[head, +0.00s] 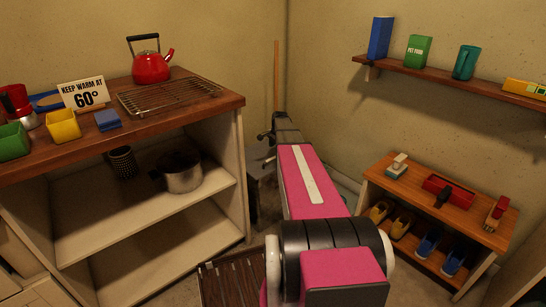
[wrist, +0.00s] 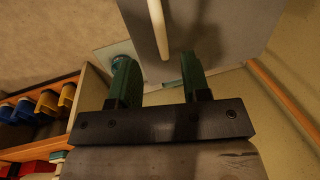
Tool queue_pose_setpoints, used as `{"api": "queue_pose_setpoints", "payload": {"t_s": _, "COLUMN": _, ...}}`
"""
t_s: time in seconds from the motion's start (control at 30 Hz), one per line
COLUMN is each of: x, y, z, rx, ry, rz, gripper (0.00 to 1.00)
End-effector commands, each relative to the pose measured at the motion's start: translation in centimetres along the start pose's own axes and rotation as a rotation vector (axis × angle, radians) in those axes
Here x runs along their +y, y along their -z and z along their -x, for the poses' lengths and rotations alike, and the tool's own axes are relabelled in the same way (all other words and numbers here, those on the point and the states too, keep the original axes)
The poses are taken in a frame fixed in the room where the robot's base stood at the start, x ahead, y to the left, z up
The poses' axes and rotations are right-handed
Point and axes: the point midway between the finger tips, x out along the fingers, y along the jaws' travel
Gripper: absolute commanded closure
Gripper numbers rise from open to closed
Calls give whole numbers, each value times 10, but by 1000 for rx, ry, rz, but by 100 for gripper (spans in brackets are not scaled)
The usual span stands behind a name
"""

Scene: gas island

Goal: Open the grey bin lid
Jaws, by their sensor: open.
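The grey bin (head: 263,192) stands in the far corner, partly hidden behind my pink arm. In the wrist view its grey surface (wrist: 215,25), which looks like the lid, fills the upper middle. A pale bar-shaped handle (wrist: 158,28) runs down across it. My gripper (wrist: 157,70) has two green fingers, apart and empty. The near end of the handle appears between the fingertips in the picture; I cannot tell the depth gap or any contact. In the head view my gripper (head: 268,137) is at the bin's top, mostly hidden by the arm.
A shelving unit (head: 243,135) with a red kettle (head: 151,66) on top stands left of the bin. A wooden broom-like pole (head: 276,75) leans in the corner behind. A low shoe shelf (head: 428,205) is at right; a wall shelf (head: 440,77) hangs above. A dark mat (head: 237,283) lies on the floor.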

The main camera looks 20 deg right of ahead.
Motion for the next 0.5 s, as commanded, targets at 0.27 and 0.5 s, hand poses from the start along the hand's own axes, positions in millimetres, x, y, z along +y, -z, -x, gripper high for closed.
{"api": "queue_pose_setpoints", "payload": {"t_s": 0.27, "x": -1, "y": 0, "z": -50, "rx": -1, "ry": -1, "rz": 2, "gripper": 57}}
{"api": "queue_pose_setpoints", "payload": {"t_s": 0.5, "x": 0, "y": 0, "z": -70, "rx": -1, "ry": -1, "rz": 2, "gripper": 57}}
